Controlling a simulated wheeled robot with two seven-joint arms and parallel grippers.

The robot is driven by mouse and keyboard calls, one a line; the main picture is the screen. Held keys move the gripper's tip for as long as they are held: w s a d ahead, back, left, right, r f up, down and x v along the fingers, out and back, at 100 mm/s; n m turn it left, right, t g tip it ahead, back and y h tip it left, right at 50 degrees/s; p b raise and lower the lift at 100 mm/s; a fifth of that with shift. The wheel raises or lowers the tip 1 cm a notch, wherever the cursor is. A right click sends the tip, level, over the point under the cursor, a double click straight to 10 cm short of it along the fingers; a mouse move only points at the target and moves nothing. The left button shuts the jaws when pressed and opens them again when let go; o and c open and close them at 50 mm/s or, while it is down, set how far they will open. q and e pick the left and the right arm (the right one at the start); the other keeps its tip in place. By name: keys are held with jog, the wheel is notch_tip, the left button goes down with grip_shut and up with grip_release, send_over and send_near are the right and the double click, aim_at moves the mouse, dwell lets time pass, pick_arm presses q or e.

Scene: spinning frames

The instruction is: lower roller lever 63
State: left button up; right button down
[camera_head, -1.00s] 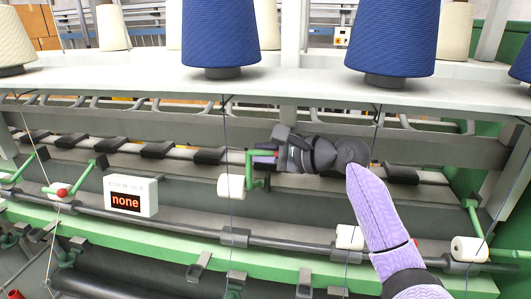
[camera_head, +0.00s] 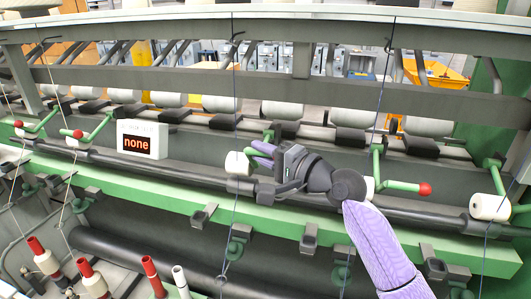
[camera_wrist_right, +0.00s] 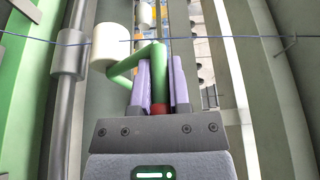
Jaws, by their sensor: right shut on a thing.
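My right gripper (camera_head: 259,153) is at a green roller lever in the middle of the machine. In the right wrist view its two purple fingers (camera_wrist_right: 160,82) are shut on the green lever arm (camera_wrist_right: 158,72), with a bit of its red knob (camera_wrist_right: 159,108) showing between them near the palm. The lever's white roller (camera_wrist_right: 107,46) is to the left of the fingers there, and it also shows in the head view (camera_head: 237,164). In the head view the gripper hides most of this lever. No number is readable on it. My left gripper is not in view.
Neighbouring green levers with red knobs stand on the left (camera_head: 77,134) and right (camera_head: 425,189). A display box (camera_head: 142,142) reads "none". Thin threads run down past the gripper. A green rail (camera_head: 150,204) crosses below.

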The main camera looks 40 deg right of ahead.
jog(key=shift+s+a+f+n+t+y+b, duration=0.1)
jog(key=shift+f+n+t+y+b, duration=0.1)
jog(key=shift+f+n+b, duration=0.4)
jog(key=shift+a+f+n+t+y+b, duration=0.1)
jog(key=shift+f+n+t+b, duration=0.15)
jog(key=shift+f+b, duration=0.6)
jog(key=c, duration=0.6)
grip_release()
jog(key=shift+r, duration=0.1)
jog(key=b+v, duration=0.3)
jog(key=v, duration=0.7)
jog(key=shift+r, duration=0.1)
